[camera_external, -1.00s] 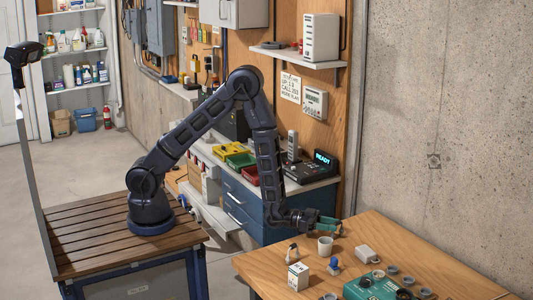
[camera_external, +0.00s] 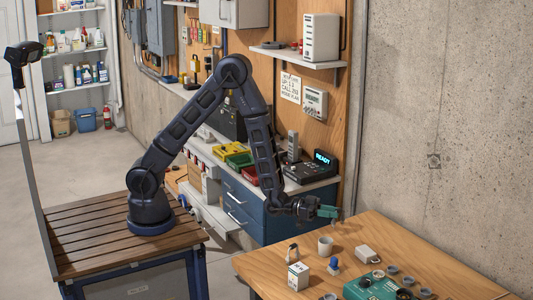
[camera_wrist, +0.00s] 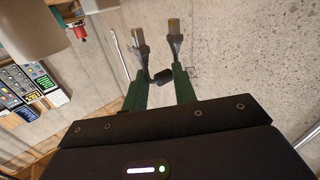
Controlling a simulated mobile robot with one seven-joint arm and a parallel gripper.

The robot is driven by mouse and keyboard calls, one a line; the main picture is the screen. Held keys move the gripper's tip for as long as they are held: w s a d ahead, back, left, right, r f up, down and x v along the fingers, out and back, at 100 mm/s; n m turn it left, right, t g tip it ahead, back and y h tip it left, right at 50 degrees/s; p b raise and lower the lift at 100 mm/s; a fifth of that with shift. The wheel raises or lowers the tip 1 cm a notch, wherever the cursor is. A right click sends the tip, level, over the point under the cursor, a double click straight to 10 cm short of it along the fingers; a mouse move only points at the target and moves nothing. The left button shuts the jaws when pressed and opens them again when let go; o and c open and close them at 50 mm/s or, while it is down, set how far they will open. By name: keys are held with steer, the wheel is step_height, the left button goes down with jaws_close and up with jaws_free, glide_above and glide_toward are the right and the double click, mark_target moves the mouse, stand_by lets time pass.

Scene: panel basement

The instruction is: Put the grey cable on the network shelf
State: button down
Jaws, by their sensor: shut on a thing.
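Two grey ends with pale, plug-like tips stick out past the fingers; the rest is largely hidden. The network shelf (camera_external: 315,65) is on the wooden wall panel, higher up and behind my gripper. A white upright box (camera_external: 320,38) stands on its right part.
A small dark item (camera_external: 271,45) lies on the shelf's left. A wall box (camera_external: 314,103) hangs below the shelf.

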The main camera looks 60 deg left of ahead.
step_height(320, 180, up, 15)
stand_by(0.4)
steer(key=w+a+n+t+y, duration=0.3)
steer(key=w+a, duration=0.6)
steer(key=a, duration=0.4)
steer(key=w+a+r+n+t+y, duration=0.1)
steer(key=w+a+n+y, duration=0.1)
steer(key=a, duration=1)
steer(key=w+a+r+n+t+y, duration=0.1)
steer(key=a+y, duration=0.4)
steer(key=a, duration=0.7)
steer(key=w+a+r+n+t+y, duration=0.1)
steer(key=w+a+n+y, duration=0.3)
steer(key=a, duration=0.8)
steer(key=shift+w+a+r+t, duration=0.15)
steer(key=shift+w+r+t, duration=0.2)
steer(key=shift+r, duration=0.3)
